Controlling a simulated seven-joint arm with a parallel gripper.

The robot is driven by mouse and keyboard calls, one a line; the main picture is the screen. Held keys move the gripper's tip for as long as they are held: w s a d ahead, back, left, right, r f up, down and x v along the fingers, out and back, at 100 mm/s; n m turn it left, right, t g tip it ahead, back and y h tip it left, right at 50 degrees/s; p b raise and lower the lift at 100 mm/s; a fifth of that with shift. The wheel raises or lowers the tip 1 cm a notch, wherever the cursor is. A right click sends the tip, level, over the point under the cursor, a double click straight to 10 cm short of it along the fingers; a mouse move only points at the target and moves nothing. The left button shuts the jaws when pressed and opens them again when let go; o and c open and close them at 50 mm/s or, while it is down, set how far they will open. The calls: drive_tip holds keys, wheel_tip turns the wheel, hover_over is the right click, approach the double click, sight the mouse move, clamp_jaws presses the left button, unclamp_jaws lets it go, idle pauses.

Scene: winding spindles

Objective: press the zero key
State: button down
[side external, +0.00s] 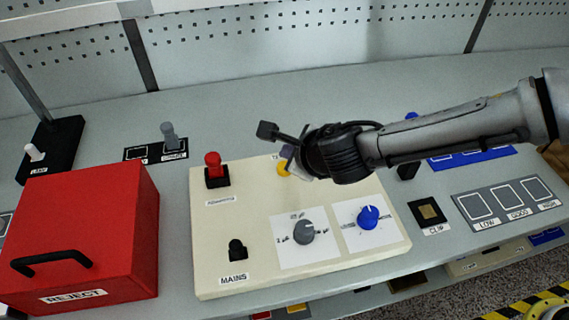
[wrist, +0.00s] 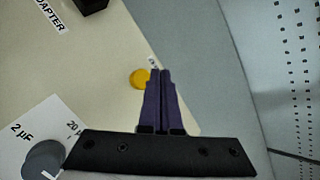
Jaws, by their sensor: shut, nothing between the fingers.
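A round yellow key (side external: 283,169) sits near the back edge of the cream panel (side external: 225,270). Its label is mostly hidden behind my gripper, so I cannot read it in full. My gripper (side external: 288,153) is at the yellow key in the side view, with its purple fingers closed together and empty. In the wrist view the yellow key (wrist: 138,78) shows just left of the closed fingertips (wrist: 159,72), which partly cover it. I cannot tell whether the fingers touch it.
The panel also holds a red adapter plunger (side external: 213,166), a grey knob (side external: 304,231), a blue knob (side external: 368,217) and a black mains switch (side external: 237,249). A red reject box (side external: 85,235) stands left. A clip pad (side external: 428,211) and grey tray (side external: 507,200) lie right.

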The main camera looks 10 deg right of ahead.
drive_tip(key=shift+r, duration=1.9)
drive_tip(key=w+d+r+m+t+h, duration=0.1)
drive_tip(key=d+r+m, duration=0.2)
drive_tip(key=d+r, duration=0.35)
drive_tip(key=d+r+m+h, duration=0.1)
drive_tip(key=d+r+m, duration=0.25)
drive_tip(key=d, duration=0.65)
drive_tip(key=w+d+r+m+t+h, duration=0.1)
drive_tip(key=d+r+m, duration=0.2)
drive_tip(key=d+r, duration=0.45)
drive_tip(key=s+d+f+m+g+h, duration=0.1)
drive_tip(key=s+d+m+g, duration=0.1)
drive_tip(key=s+d+m, duration=1.65)
drive_tip(key=s+a+f+m+g+y, duration=0.1)
drive_tip(key=s+f+m, duration=0.4)
drive_tip(key=m, duration=0.4)
drive_tip(key=s+a+f+m+g+y, duration=0.1)
drive_tip(key=s+f+m, duration=0.3)
drive_tip(key=m, duration=0.6)
drive_tip(key=shift+s+a+f+g, duration=0.35)
drive_tip(key=shift+s+a+g, duration=0.4)
drive_tip(key=shift+s, duration=0.5)
